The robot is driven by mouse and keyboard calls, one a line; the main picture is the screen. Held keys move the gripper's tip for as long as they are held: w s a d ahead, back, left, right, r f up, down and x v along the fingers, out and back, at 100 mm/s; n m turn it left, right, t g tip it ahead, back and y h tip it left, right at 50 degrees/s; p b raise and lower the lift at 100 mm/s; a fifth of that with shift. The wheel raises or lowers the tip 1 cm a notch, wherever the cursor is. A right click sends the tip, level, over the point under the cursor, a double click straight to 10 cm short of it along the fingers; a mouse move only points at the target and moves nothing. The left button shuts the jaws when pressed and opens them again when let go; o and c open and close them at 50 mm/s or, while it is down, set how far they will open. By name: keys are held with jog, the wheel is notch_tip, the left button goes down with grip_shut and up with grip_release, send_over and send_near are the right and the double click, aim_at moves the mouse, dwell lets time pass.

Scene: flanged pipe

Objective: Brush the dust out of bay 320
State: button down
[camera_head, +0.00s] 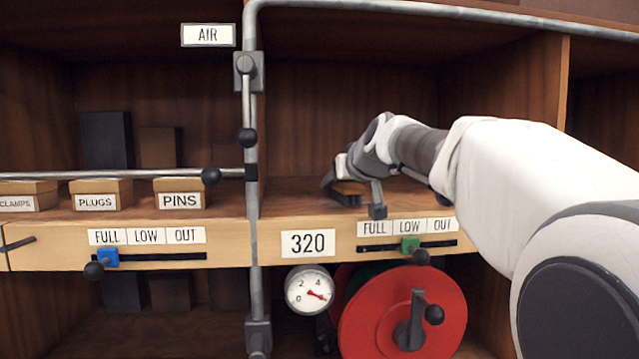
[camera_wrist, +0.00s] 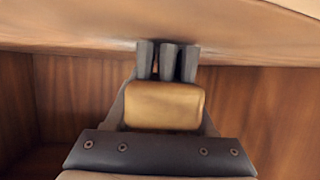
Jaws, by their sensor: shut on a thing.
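Bay 320 is the middle bay, marked by its 320 label (camera_head: 308,243) on the shelf front. My gripper (camera_head: 350,190) is inside this bay, low over its floor near the front edge. It is shut on a tan wooden block, which looks like the brush (camera_head: 349,187). In the wrist view the brush (camera_wrist: 165,105) fills the space between the fingers, with dark grey upright pieces, perhaps bristles, beyond it. I cannot tell whether it touches the shelf floor. I cannot make out any dust; my arm hides the bay's right part.
A grey vertical pipe (camera_head: 252,150) with black-knobbed levers borders the bay's left side. A slider with a green block (camera_head: 410,244) is on the shelf front. A gauge (camera_head: 309,289) and red reel (camera_head: 400,320) are below. Bins, including PINS (camera_head: 180,194), stand left.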

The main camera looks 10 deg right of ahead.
aim_at(324, 200)
jog(key=shift+f, duration=0.2)
jog(key=shift+a, duration=0.1)
jog(key=shift+a+r+p, duration=0.15)
jog(key=shift+a+p, duration=0.35)
jog(key=shift+a, duration=0.35)
jog(key=shift+a+f+p, duration=0.2)
jog(key=shift+a+p, duration=0.55)
jog(key=shift+a, duration=0.65)
jog(key=shift+d+f+b, duration=0.15)
jog(key=shift+d+b, duration=0.45)
jog(key=shift+d, duration=0.05)
jog(key=shift+d+r+b, duration=0.15)
jog(key=shift+d+b, duration=0.4)
jog(key=shift+d, duration=0.35)
jog(key=shift+d+r+b, duration=0.1)
jog(key=shift+d+b, duration=0.4)
jog(key=shift+d, duration=0.4)
